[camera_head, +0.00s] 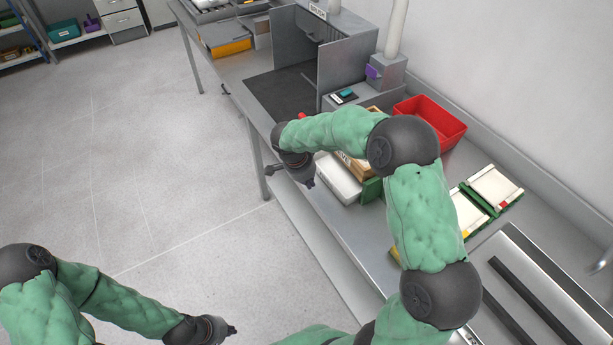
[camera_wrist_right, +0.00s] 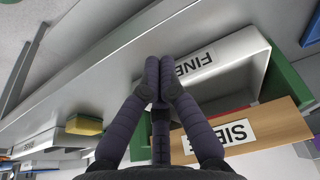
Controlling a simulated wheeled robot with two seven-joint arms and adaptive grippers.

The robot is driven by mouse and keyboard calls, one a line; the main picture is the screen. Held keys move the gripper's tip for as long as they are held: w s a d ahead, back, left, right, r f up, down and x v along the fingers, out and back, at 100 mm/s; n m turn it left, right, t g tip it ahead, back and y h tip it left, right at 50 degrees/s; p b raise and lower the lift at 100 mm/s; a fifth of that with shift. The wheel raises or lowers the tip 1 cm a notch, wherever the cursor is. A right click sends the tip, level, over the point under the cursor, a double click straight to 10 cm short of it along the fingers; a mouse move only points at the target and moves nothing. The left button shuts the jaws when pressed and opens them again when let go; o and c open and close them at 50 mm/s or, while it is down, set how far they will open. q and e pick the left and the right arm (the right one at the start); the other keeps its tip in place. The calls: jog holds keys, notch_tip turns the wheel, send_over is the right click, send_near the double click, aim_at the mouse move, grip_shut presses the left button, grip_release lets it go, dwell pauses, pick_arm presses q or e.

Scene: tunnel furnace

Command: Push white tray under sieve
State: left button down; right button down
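The white tray (camera_head: 338,180) is on the metal bench and sticks out toward the bench's front edge from beside the wooden sieve (camera_head: 358,165). In the right wrist view the tray (camera_wrist_right: 225,62) bears a FINE label, and the wooden sieve (camera_wrist_right: 250,130) bears a partly hidden SIEVE label. A green frame (camera_head: 372,190) stands around them; how far the tray reaches beneath the sieve is hidden. My right gripper (camera_wrist_right: 160,62) has its fingers together, at the tray's front by the label; contact is unclear. My left gripper (camera_head: 230,330) is low, over the floor, far from the tray.
A red bin (camera_head: 430,118) stands behind the sieve. Green-framed white panels (camera_head: 490,190) lie to the right on the bench. A grey furnace enclosure (camera_head: 345,60) stands farther back. A yellow sponge-like block (camera_wrist_right: 85,125) shows in the right wrist view. The floor in front is clear.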

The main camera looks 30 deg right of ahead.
aim_at(328, 179)
jog(key=x, duration=0.3)
jog(key=shift+f, duration=0.25)
jog(key=d, duration=0.3)
jog(key=shift+w+f+b, duration=0.15)
jog(key=shift+b, duration=0.25)
jog(key=shift+d, duration=0.55)
jog(key=shift+w+d, duration=0.1)
jog(key=shift+w+d+b, duration=0.1)
jog(key=shift+d+b, duration=0.7)
jog(key=shift+d, duration=0.3)
